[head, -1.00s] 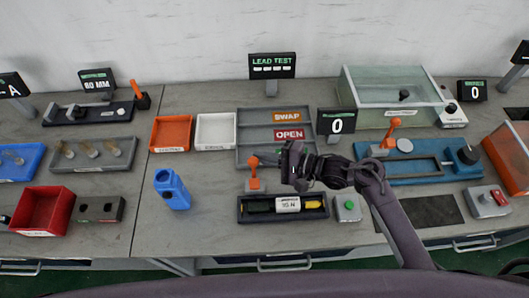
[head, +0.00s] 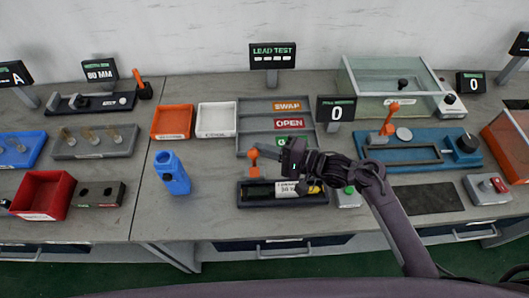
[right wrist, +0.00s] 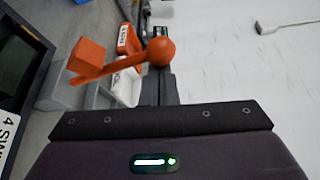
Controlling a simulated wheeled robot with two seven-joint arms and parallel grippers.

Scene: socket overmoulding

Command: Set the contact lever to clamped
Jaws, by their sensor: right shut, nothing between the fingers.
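An orange lever (head: 253,157) with a ball knob stands on a grey base at the back left of a black test tray (head: 243,201). I take it for the contact lever. It stands raised in the head view. My right gripper (head: 287,154) is shut and empty, just right of the lever. In the right wrist view the orange ball (right wrist: 161,51) shows just beyond my dark fingertips (right wrist: 160,82), with its arm running left to an orange block. I cannot tell whether they touch. A lead with a white label (head: 287,188) lies in the tray, partly hidden by my gripper.
A second orange lever (head: 390,119) stands on the blue fixture (head: 440,163) to the right. A grey box with a green button (head: 348,190) sits beside the tray. A blue holder (head: 172,172) stands left, with bare table between. SWAP and OPEN trays (head: 249,117) lie behind.

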